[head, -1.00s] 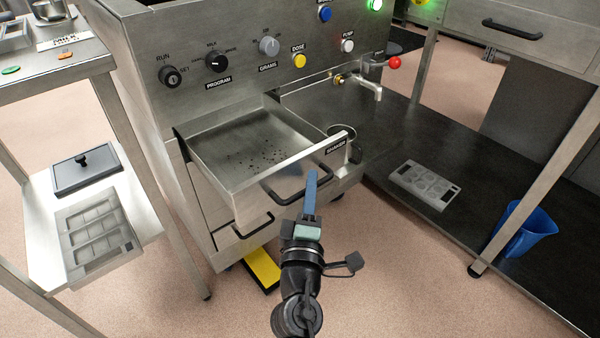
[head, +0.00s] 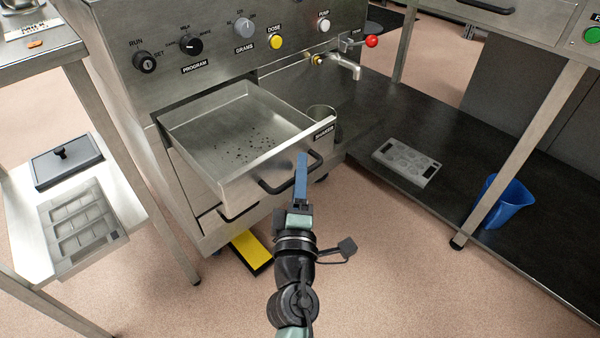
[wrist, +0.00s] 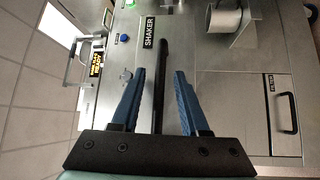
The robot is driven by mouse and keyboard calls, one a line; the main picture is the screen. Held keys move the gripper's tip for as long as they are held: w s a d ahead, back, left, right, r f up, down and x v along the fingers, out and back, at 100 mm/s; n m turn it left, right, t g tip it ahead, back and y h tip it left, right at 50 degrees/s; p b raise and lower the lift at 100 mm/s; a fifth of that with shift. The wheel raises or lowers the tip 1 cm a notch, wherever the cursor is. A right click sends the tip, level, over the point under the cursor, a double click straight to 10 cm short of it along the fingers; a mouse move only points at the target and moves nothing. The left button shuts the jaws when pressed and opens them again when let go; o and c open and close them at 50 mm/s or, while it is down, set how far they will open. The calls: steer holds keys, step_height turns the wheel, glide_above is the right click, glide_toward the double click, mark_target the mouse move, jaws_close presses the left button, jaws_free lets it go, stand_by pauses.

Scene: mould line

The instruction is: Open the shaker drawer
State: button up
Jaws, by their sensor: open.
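The shaker drawer (head: 236,140) is a steel tray with dark specks on its floor. It stands pulled out of the machine front in the head view. Its black bar handle (head: 285,180) is on the front face, and the SHAKER label shows in the wrist view (wrist: 149,33). My gripper (head: 301,165) is in front of the handle. In the wrist view its two blue fingers (wrist: 157,85) are spread on either side of the dark handle bar (wrist: 160,80), with gaps on both sides. Part of the handle is hidden behind my gripper in the head view.
A lower drawer handle (head: 238,212) and a yellow pedal (head: 250,250) are below. A steel leg and dark shelf (head: 440,190) with a grey mould (head: 406,163) and a blue bucket (head: 508,202) are at right. A side table (head: 40,52) stands left. Floor in front is clear.

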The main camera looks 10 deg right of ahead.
steer(key=shift+s, duration=0.1)
steer(key=s+a+f+b, duration=0.1)
steer(key=s+a+b, duration=0.1)
steer(key=s, duration=1)
steer(key=shift+s+f+b, duration=0.25)
steer(key=shift+f+b, duration=0.1)
steer(key=shift+b, duration=0.15)
